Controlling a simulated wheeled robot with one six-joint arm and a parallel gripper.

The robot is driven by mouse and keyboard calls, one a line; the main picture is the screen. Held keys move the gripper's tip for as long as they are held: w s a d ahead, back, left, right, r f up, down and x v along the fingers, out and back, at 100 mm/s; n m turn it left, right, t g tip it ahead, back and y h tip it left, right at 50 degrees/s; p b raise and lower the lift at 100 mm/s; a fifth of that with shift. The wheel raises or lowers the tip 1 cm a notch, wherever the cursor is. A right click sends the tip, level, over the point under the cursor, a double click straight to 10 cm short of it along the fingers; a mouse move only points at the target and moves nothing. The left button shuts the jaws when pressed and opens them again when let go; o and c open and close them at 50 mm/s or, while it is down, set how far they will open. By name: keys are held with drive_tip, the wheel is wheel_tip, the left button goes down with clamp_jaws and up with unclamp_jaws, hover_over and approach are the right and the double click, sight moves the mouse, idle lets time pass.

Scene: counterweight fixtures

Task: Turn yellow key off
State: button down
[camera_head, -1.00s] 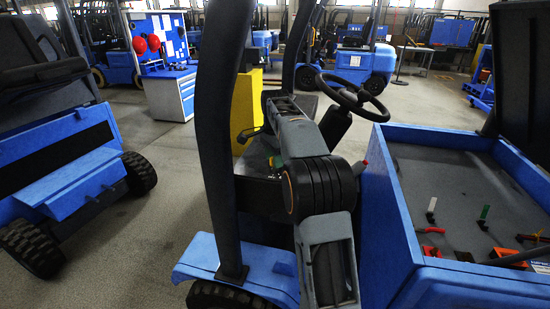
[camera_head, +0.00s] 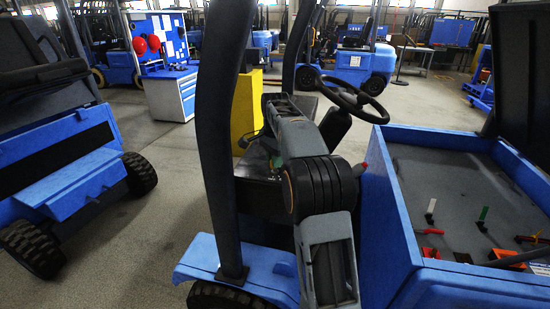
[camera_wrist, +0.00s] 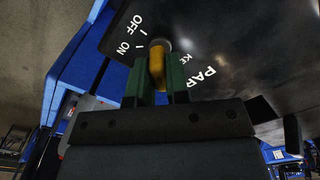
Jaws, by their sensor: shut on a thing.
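The yellow key (camera_wrist: 157,66) sits in a round switch on a black panel (camera_wrist: 225,35) in the wrist view. White OFF and ON labels are printed on the panel to the left of the key, and part of a PARK-like label shows to its right. My gripper (camera_wrist: 160,80) has its two green fingers closed on either side of the key and holds it. The key's far end meets the switch. In the head view my arm reaches down into the vehicle, and the key and fingertips are hidden behind it.
In the head view a steering wheel (camera_head: 350,95) stands just right of my arm. A dark roof post (camera_head: 222,130) rises to its left. A blue open tray (camera_head: 393,200) with small levers is at the right. A yellow block (camera_head: 245,105) is behind.

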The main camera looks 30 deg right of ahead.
drive_tip(key=n+p, duration=0.2)
drive_tip(key=n, duration=0.1)
drive_tip(key=shift+r, duration=0.15)
drive_tip(key=shift+n+p, duration=0.8)
drive_tip(key=shift+n, duration=1.7)
drive_tip(key=c, duration=1.1)
unclamp_jaws()
wheel_tip(320, 180, up, 14)
drive_tip(key=p, duration=0.1)
drive_tip(key=shift+f, duration=0.25)
